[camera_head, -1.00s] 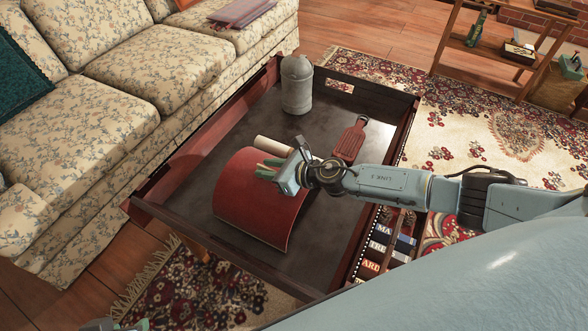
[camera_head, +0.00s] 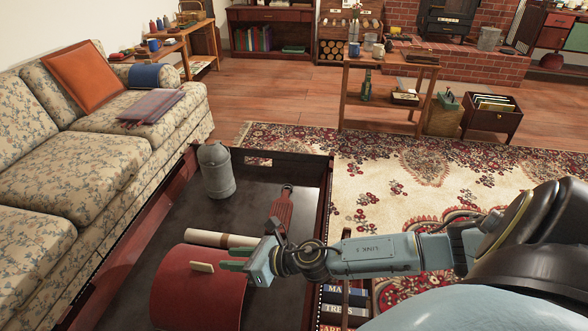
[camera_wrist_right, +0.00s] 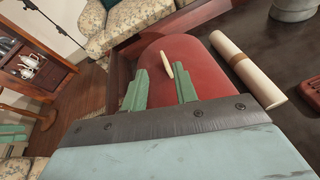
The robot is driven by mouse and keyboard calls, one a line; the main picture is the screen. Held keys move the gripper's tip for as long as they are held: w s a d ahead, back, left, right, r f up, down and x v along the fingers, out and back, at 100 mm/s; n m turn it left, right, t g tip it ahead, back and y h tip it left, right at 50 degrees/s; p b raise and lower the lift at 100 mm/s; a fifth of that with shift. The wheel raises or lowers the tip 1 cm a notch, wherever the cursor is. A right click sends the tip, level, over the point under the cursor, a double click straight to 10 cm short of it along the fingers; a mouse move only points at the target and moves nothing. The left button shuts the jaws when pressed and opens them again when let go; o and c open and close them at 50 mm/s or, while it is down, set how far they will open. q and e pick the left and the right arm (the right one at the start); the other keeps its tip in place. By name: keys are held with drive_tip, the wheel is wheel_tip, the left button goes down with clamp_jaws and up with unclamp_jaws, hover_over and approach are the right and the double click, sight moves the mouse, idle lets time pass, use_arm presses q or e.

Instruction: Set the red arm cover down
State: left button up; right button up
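The red arm cover (camera_head: 198,296), a curved red panel with a small tan bar (camera_head: 202,267) on it, rests arched on the dark coffee table's top. My right gripper (camera_head: 235,265) is over the cover's right side. In the right wrist view its two green fingers (camera_wrist_right: 161,89) stand apart with nothing clamped between them.
A cream roll (camera_head: 220,239) lies just behind the cover. A grey canister (camera_head: 216,170) and a red paddle board (camera_head: 281,212) are farther back on the table. The floral sofa (camera_head: 88,170) is at the left, books (camera_head: 345,297) at the table's right side.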

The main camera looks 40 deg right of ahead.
drive_tip(key=s+d+f+n+g+h, duration=0.1)
drive_tip(key=s+n+g+h, duration=0.3)
drive_tip(key=s+n, duration=0.7)
drive_tip(key=s+f+n+g+h, duration=0.2)
drive_tip(key=s+n, duration=0.9)
drive_tip(key=n, duration=1.1)
drive_tip(key=g+h, duration=0.1)
drive_tip(key=g, duration=0.1)
drive_tip(key=shift+d+n+g+h, duration=0.3)
drive_tip(key=shift+d+n+h, duration=0.05)
drive_tip(key=shift+n+h, duration=0.05)
drive_tip(key=shift+w, duration=0.1)
